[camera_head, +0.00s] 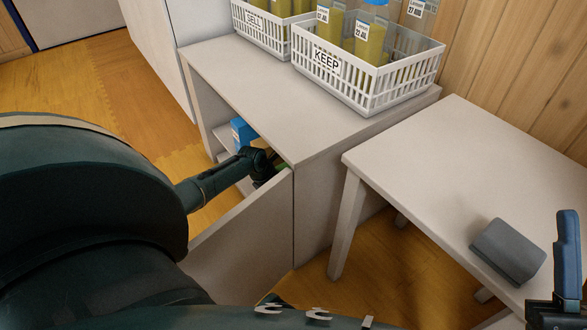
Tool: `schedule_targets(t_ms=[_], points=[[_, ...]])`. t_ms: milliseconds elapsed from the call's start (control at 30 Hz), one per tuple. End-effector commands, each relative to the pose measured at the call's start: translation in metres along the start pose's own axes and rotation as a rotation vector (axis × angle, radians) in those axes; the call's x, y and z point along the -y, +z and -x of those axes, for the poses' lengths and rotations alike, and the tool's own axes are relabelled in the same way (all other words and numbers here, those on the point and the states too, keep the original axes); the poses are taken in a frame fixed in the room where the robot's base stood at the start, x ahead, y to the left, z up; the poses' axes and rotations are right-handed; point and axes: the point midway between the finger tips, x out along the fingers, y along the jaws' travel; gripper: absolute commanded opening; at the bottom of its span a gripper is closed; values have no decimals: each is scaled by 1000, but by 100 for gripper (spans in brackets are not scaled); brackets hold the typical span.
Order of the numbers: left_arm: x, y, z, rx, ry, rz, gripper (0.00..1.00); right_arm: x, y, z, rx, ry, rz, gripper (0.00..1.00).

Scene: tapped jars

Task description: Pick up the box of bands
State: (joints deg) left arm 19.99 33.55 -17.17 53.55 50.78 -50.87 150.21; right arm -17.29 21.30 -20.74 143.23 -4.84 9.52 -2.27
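A blue box (242,134) stands on a shelf inside the open cabinet under the counter. No label on it can be read, so I cannot tell if it is the box of bands. My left arm reaches into the cabinet, its wrist just right of and below the blue box. A small green bit (283,167) shows beside that wrist. The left fingers are hidden behind the cabinet door and counter edge. My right gripper (567,262) is at the lower right edge, beside the side table. One blue finger shows upright, and its opening cannot be made out.
The cabinet door (245,245) stands open in front of the shelf. On the counter (250,85) are a white KEEP basket (345,88) with jars and a SELL basket (262,32). The side table (450,150) holds a grey block-like item (508,250) and is otherwise clear.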

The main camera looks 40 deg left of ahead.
Motion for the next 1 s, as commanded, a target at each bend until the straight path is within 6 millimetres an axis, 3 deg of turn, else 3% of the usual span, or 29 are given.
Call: schedule_targets(t_ms=[267,700,1000], points=[[0,0,0,0,0,0,24,0,0,0,0,0,-1,36],[0,4,9,2,0,1,24,-2,-1,-3,26,1,-15,36],[0,18,41,2,0,0,24,16,28,21,298,36,-190,36]])
